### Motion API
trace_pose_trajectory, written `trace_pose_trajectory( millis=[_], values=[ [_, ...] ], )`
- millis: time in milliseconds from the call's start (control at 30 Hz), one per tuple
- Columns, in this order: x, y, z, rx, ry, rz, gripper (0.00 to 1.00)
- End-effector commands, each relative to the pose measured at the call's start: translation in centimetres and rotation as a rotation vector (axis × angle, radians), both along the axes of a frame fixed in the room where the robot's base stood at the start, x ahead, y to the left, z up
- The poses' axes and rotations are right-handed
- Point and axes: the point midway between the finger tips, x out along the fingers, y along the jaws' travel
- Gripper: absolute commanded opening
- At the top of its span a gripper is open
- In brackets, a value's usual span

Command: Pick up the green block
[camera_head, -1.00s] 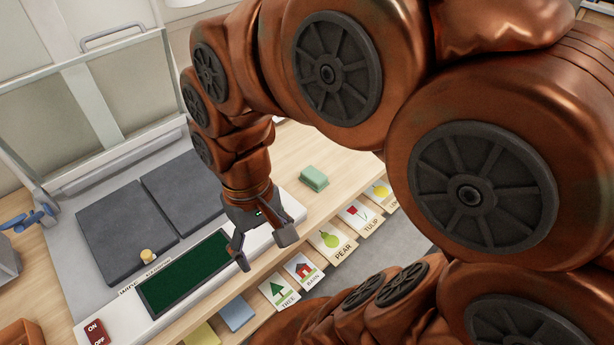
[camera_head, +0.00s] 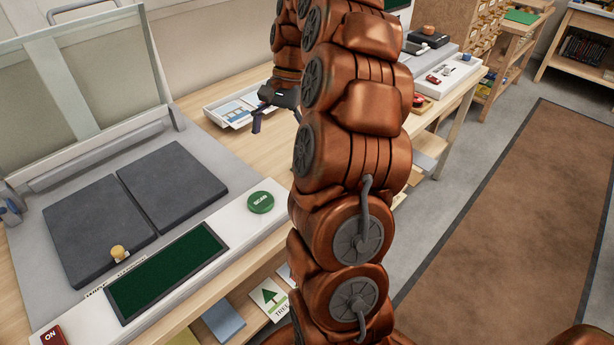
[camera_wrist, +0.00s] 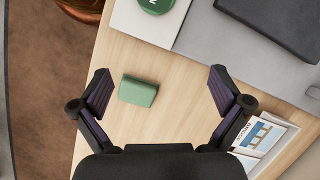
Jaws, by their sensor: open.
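The green block (camera_wrist: 138,90) lies on the wooden tabletop in the wrist view. It sits between the two open fingers in the picture, closer to the left finger, and no finger touches it. My gripper (camera_wrist: 158,75) is open and empty, with dark fingers spread wide on both sides. In the head view my gripper (camera_head: 277,116) is over the far part of the table, pointing down. The block does not show in the head view, where my arm covers part of the table.
A scanner with dark pads (camera_head: 172,186), a round green button (camera_head: 260,202) and a red switch (camera_head: 52,337) fills the left. A white tray (camera_head: 211,109) of picture cards lies near my gripper. Cards (camera_head: 268,297) show below the table edge. A brown rug (camera_head: 510,220) covers the floor at right.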

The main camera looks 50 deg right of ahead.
Motion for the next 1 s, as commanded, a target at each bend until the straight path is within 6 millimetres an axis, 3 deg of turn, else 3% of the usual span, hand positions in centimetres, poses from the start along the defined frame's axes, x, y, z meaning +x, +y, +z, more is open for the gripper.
trace_pose_trajectory(
  millis=[33, 200, 400, 567, 1000],
  values=[
    [0.1, -2.2, -1.8, 0.007, 0.013, -0.063, 1.00],
    [-0.4, -7.9, -4.6, 0.022, 0.051, -0.245, 1.00],
    [-1.3, -11.6, -6.5, 0.031, 0.080, -0.367, 1.00],
    [-1.5, -12.3, -7.0, 0.032, 0.085, -0.395, 1.00],
    [-1.4, -11.2, -9.3, 0.031, 0.084, -0.392, 1.00]
  ],
)
